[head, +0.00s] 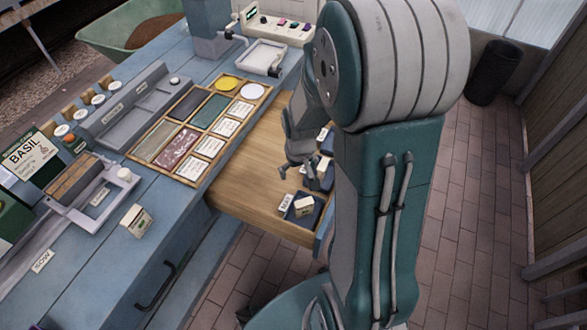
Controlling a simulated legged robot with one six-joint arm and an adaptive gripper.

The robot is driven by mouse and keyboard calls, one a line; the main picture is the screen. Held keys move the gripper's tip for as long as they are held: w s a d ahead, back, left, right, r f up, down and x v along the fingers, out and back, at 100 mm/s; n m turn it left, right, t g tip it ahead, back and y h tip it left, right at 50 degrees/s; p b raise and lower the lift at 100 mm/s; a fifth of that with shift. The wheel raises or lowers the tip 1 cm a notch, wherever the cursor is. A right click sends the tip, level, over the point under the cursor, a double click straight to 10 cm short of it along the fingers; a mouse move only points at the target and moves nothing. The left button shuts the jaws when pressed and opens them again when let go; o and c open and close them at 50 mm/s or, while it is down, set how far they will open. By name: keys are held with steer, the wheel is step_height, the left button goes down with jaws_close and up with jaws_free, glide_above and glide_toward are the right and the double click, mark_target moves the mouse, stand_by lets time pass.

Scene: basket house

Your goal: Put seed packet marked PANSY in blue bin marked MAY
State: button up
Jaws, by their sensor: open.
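My gripper (298,168) hangs over the open wooden drawer (245,180), beside the blue bins, with its jaws open. My arm hides part of the drawer. A dark blue bin (301,217) stands at the drawer's near end, with a pale packet (304,205) in it and a white label (286,201) too small to read surely. More blue bins (318,182) stand behind it, partly hidden by my gripper and arm. A small pale packet or box (137,220) stands on the blue bench; its print is not readable. I cannot make out PANSY anywhere.
The blue bench (90,275) holds a sectioned wooden tray (197,128), a grey stand (120,110), a BASIL sign (30,157) and a white device (95,190). A white tray (262,57) sits at the back. A black bin (494,72) stands on the brick floor.

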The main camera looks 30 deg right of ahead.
steer(key=s+a+r+t, duration=0.1)
steer(key=s+a+r, duration=0.2)
steer(key=r, duration=0.4)
steer(key=s+a+r+t, duration=0.2)
steer(key=s+r, duration=0.3)
steer(key=r, duration=0.3)
steer(key=s+a+r+n+t, duration=0.1)
steer(key=s+a+r, duration=0.3)
steer(key=r, duration=0.3)
steer(key=shift+s+r+t, duration=0.3)
steer(key=shift+s+r, duration=0.05)
steer(key=shift+s, duration=0.2)
